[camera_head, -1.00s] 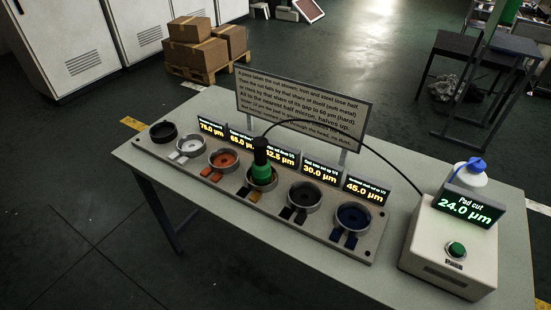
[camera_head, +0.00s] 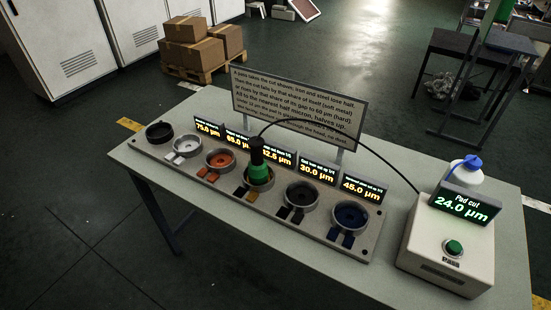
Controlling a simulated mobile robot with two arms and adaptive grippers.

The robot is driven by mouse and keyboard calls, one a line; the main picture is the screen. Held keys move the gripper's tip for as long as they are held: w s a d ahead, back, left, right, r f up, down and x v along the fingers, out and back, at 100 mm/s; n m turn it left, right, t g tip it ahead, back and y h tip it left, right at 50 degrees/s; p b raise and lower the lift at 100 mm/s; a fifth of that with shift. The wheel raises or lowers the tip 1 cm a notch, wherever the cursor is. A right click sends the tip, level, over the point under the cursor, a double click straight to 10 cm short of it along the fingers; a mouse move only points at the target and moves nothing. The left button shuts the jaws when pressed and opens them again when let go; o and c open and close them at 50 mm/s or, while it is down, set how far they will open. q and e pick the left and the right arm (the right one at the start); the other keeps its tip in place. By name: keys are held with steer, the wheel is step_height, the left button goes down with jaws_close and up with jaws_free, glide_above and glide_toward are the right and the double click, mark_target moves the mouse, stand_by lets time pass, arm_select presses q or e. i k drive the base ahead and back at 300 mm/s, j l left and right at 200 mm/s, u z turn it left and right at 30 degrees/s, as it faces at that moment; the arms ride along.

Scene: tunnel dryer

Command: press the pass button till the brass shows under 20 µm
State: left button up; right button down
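The green pass button (camera_head: 453,247) is on the front of a white box (camera_head: 425,235) at the table's right end, with nothing touching it. Neither of my grippers is in view.
Black, white, orange, dark and blue cups share the grey rack (camera_head: 225,193) on the table (camera_head: 205,110). A sign (camera_head: 298,106) stands behind it. A black cable arcs from head to box. A blue-capped white bottle (camera_head: 466,167) stands behind the box. Boxes (camera_head: 200,45) lie on a pallet.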

mark_target(453, 246)
steer(key=i+z, duration=0.2)
steer(key=z, duration=1.4)
